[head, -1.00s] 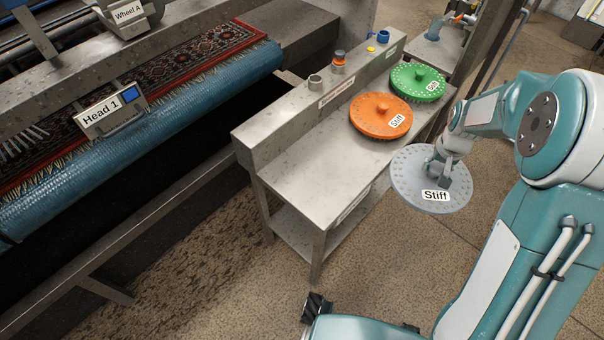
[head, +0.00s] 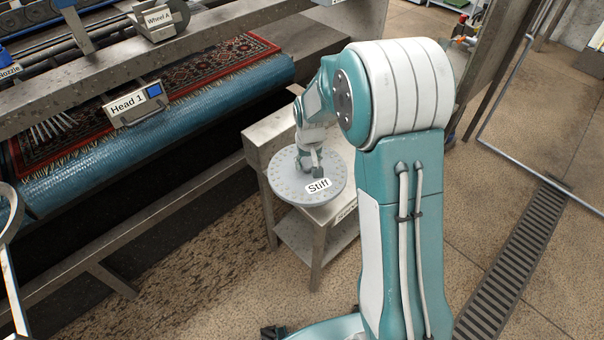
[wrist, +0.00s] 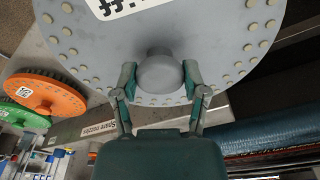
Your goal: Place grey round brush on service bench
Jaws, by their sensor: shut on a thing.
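The grey round brush (head: 290,182) is a flat disc with a "Stiff" label. My gripper (head: 309,168) is shut on its centre knob (wrist: 159,72). In the wrist view, one finger lies on each side of the knob. In the head view the brush overlaps the near end of the service bench (head: 318,232), roughly level. I cannot tell whether it touches the bench top, as the disc and my arm hide most of it. In the wrist view an orange brush (wrist: 45,95) and a green brush (wrist: 22,118) lie farther along the bench.
To the left is the machine with a patterned rug (head: 170,90) and a blue roller (head: 160,130). The "Head 1" unit (head: 134,103) hangs above the rug. A floor drain grate (head: 515,260) runs at the right. The floor right of my arm is open.

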